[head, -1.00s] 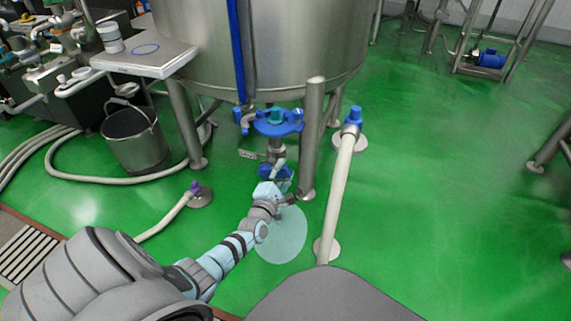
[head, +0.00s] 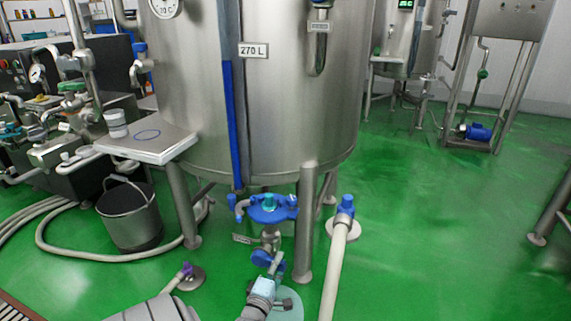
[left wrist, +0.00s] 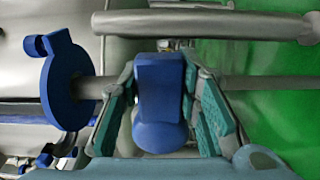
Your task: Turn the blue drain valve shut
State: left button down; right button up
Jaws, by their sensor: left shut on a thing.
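The blue drain valve (head: 268,258) is on the pipe under the steel tank (head: 275,110). Its blue handle (left wrist: 160,95) fills the middle of the left wrist view. My left gripper (left wrist: 160,115) is shut on this handle, with a teal-padded finger on each side. In the head view, my left gripper (head: 270,275) is just below the valve and hides part of it. The exact turn of the handle is hard to tell. My right gripper is in neither view.
A blue outlet fitting (head: 268,211) sits above the valve. Tank legs (head: 306,225) and a pale hose (head: 336,270) stand to the right. A bucket (head: 131,218) is at the left.

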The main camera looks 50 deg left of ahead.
pick_arm(q)
jog(key=shift+f, duration=0.15)
jog(key=c, duration=1.2)
grip_release()
jog(key=shift+o, duration=0.2)
jog(key=v, duration=1.2)
